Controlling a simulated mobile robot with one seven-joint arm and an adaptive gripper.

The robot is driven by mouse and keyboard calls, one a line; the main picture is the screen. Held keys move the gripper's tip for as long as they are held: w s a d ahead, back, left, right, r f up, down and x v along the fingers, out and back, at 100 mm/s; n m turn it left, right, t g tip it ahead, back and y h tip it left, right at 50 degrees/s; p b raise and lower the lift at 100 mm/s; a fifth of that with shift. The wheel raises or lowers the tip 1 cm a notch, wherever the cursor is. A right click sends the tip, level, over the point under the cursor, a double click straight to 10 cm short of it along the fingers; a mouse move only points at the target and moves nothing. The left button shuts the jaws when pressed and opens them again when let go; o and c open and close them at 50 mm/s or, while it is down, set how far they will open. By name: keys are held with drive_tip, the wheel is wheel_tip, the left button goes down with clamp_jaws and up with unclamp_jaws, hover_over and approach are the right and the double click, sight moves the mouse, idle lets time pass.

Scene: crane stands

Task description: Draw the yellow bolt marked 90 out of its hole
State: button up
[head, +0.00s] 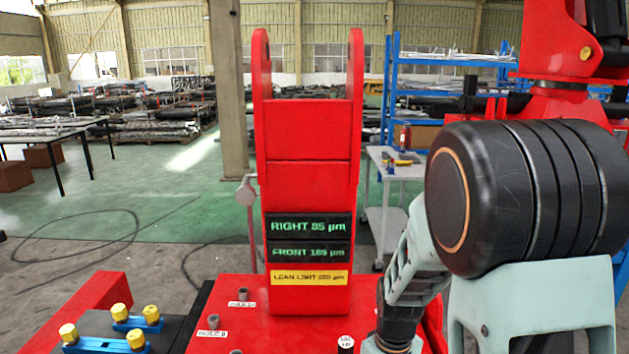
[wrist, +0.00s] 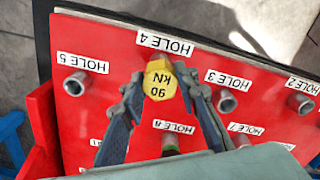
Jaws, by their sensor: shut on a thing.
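The yellow bolt (wrist: 159,82) has a hex head marked "90 kN" and shows in the wrist view beside the HOLE 4 label (wrist: 165,43). My gripper (wrist: 160,92) is shut on it, one finger at each side of the head. The bolt's shank and the mouth of its hole are hidden under the head, so I cannot tell how deep it sits. In the head view, the fingers and this bolt are out of sight behind my arm and the lower edge.
The red plate (wrist: 115,60) has several metal sockets, including HOLE 5 (wrist: 77,84) and HOLE 3 (wrist: 226,101). A red upright (head: 308,185) reads RIGHT 85 µm, with a FRONT reading below. Blue racks (head: 107,346) hold several yellow bolts at left.

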drive_tip(key=shift+r, duration=0.1)
drive_tip(key=shift+r+p, duration=2.25)
drive_tip(key=shift+r, duration=0.6)
